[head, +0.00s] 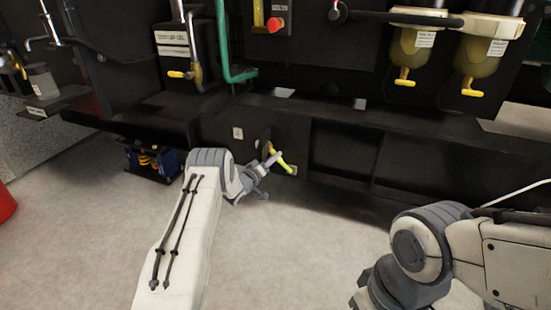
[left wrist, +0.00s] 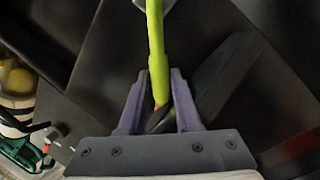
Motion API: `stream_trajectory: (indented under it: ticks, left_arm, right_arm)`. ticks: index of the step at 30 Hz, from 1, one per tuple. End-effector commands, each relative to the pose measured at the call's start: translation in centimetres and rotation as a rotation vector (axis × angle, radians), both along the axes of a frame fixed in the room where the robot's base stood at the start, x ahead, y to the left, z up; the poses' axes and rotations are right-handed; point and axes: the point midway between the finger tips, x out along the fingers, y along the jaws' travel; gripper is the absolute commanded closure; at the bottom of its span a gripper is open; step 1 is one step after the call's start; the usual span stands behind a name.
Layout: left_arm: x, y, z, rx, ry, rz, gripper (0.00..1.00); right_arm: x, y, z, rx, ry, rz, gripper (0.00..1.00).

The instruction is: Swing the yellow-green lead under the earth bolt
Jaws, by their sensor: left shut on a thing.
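The yellow-green lead (head: 284,164) shows as a short bright piece against the dark base panel. In the left wrist view the lead (left wrist: 155,35) runs down from the top edge between my fingers. My left gripper (head: 272,161) is shut on the lead near its lower end, which shows a small reddish tip. The gripper's purple-grey fingers (left wrist: 158,88) stand on either side of it. A small pale piece (head: 293,170) lies at the lead's far end. I cannot make out the earth bolt for certain. My right arm is at the lower right, its gripper out of view.
The dark genset base (head: 345,150) runs across behind the gripper. A blue unit with orange coils (head: 152,162) sits low at the left. Yellow-handled filter bowls (head: 412,55) hang at the upper right, and a green pipe (head: 224,45) runs above. The grey floor (head: 275,265) in front is clear.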

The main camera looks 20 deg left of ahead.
Motion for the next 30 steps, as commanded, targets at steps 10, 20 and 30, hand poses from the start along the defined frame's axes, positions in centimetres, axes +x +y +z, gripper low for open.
stream_trajectory:
  ticks: [10, 20, 30]
  left_arm:
    - [-0.1, 1.4, -2.1, -0.25, 0.012, 0.0, 1.0]
    - [-0.1, 1.5, -2.1, -0.252, 0.013, 0.002, 0.38]
    - [-0.2, 1.5, -1.8, -0.25, 0.01, 0.0, 0.38]
  right_arm:
    - [0.0, 0.0, -1.3, 0.0, 0.0, 0.0, 0.5]
    - [0.0, 0.0, -1.2, 0.0, 0.0, 0.0, 0.5]
    - [0.0, 0.0, -1.1, 0.0, 0.0, 0.0, 0.5]
